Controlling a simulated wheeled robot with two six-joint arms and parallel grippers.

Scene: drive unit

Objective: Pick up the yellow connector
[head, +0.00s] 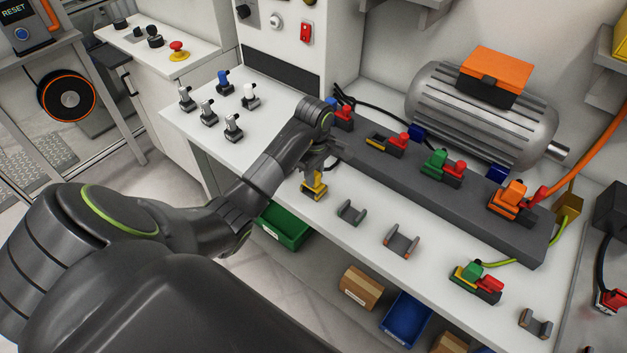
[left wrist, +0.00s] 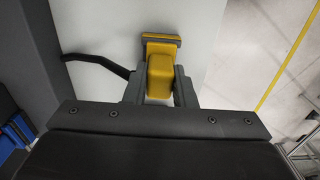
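The yellow connector (head: 315,184) stands near the left front edge of the white bench, under my left gripper (head: 317,166). In the left wrist view the yellow connector (left wrist: 160,72) fills the gap between the two fingers of my left gripper (left wrist: 161,86). The fingers lie against its sides, with no clear gap. Its dark base appears to be at the bench surface; I cannot tell if it is lifted. My gripper hides its upper part in the head view. My right gripper is not in view.
Empty grey holders (head: 351,212) stand to the right of the connector. A dark rail (head: 450,195) with coloured connectors runs behind, before a motor (head: 480,110). Grey, blue and white connectors stand at back left. A green bin (head: 285,226) is below the bench edge.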

